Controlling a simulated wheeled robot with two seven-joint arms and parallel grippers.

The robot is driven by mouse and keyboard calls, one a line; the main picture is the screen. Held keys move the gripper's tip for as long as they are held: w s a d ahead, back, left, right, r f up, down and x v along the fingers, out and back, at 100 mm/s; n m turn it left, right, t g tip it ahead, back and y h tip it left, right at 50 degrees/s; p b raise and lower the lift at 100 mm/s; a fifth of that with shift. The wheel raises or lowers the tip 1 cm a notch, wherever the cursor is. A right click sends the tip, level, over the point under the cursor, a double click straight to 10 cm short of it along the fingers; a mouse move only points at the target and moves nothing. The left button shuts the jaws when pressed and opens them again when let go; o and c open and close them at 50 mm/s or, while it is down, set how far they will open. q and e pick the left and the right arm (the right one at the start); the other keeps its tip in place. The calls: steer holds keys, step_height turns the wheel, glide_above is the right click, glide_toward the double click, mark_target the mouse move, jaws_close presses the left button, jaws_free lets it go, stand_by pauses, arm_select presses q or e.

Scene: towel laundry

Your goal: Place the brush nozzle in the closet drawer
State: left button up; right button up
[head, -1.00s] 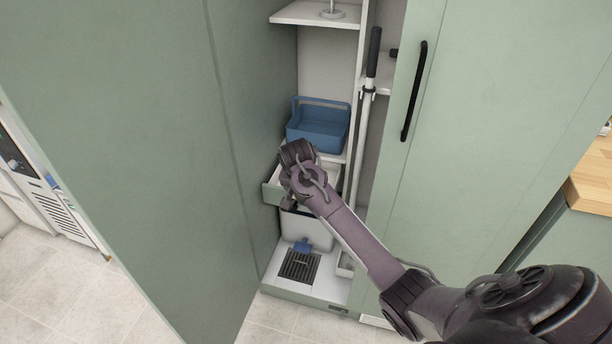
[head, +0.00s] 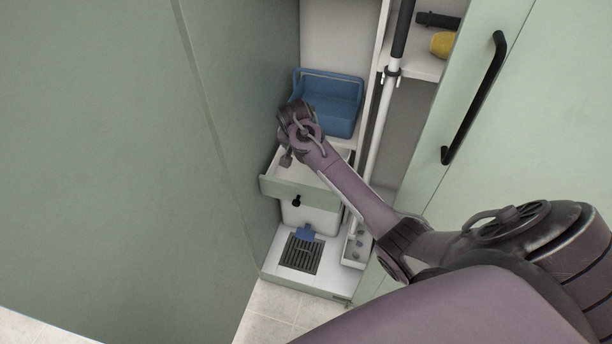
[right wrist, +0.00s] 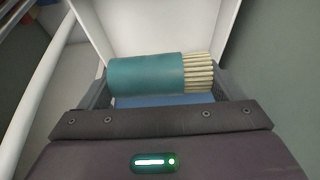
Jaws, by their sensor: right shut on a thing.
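The brush nozzle (right wrist: 147,76) is a teal cylinder with cream bristles on its right end. It lies crosswise between the fingers of my right gripper (right wrist: 160,84) in the right wrist view. In the head view my right gripper (head: 286,157) is above the open closet drawer (head: 290,188). The drawer has a pale green front, a black knob and a white inside. My wrist covers part of the drawer, and I cannot make out the nozzle in the head view. My left gripper is not in view.
A blue caddy (head: 330,105) sits on the shelf just behind my wrist. A white pole (head: 381,125) stands to the right. Closet doors flank the opening, the right one with a black handle (head: 474,97). A dark grate (head: 301,254) lies on the closet floor.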

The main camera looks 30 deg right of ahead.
steer(key=b, duration=0.1)
glide_above(306, 183)
steer(key=s+a, duration=0.1)
step_height(306, 183, down, 8)
steer(key=shift+f, duration=0.25)
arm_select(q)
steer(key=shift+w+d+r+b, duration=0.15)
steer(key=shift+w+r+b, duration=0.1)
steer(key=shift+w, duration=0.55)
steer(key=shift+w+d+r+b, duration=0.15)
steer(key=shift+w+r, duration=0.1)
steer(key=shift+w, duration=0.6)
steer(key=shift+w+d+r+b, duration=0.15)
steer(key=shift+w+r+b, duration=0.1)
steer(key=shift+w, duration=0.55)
arm_select(e)
steer(key=shift+f, duration=2.75)
steer(key=o, duration=0.8)
steer(key=shift+f, duration=0.1)
steer(key=shift+c, duration=0.2)
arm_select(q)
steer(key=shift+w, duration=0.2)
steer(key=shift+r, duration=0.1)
